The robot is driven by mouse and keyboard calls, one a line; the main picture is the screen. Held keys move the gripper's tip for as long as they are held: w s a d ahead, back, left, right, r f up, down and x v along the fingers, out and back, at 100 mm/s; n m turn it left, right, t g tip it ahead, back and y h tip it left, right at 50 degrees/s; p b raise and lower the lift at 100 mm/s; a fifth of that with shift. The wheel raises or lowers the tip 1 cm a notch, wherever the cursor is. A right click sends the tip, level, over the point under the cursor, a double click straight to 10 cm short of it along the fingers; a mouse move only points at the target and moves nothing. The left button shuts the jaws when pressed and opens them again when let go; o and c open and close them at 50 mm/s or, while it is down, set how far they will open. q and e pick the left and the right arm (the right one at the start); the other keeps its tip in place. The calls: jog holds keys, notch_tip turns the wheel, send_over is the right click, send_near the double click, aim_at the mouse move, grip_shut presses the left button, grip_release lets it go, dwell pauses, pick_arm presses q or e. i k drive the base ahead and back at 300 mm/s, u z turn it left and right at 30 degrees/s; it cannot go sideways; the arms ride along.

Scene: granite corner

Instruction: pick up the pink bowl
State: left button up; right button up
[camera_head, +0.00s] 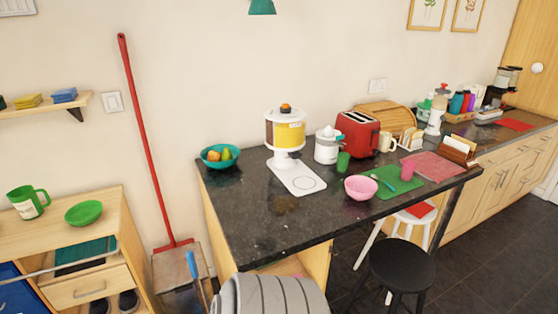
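The pink bowl (361,188) stands upright on the dark granite counter (262,222), near its front edge. It sits just left of a green mat (398,178) and looks empty, though its inside is small in view. Neither of my grippers shows in the head view.
A black stool (400,264) stands in front.

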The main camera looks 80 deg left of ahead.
aim_at(360, 187)
jog(key=u, duration=0.5)
jog(key=i, duration=2.6)
jog(key=u, duration=2.7)
jog(key=i, duration=0.5)
jog(key=z, duration=0.1)
